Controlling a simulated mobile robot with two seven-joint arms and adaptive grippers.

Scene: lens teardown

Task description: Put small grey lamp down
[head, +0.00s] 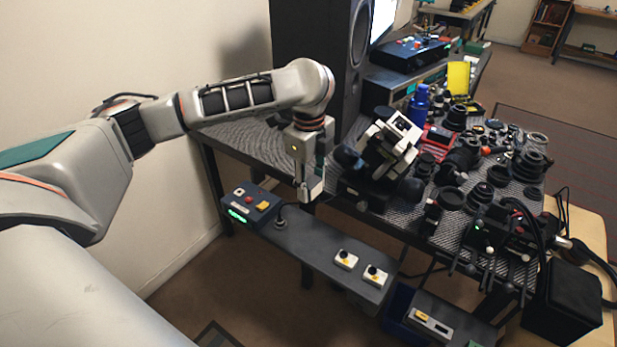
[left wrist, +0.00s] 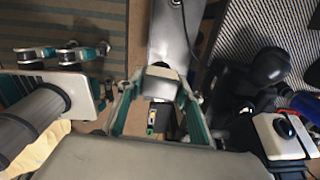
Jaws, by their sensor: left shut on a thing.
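My left gripper (head: 311,190) hangs above the narrow dark grey shelf (head: 310,242), in front of the table. In the left wrist view my left gripper (left wrist: 158,95) has its two teal-lined fingers closed on a small grey piece (left wrist: 160,72), which I take to be the small grey lamp. Only part of that piece shows; the fingers hide the rest. In the head view the lamp cannot be told apart from the fingertips. Whether it touches the shelf I cannot tell.
A blue control box (head: 252,204) sits on the shelf's left end, and two white switch boxes (head: 346,260) (head: 375,276) sit farther right. A white and black device (head: 390,140) and crowded lens parts (head: 460,165) stand on the table. A black speaker (head: 310,55) rises behind.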

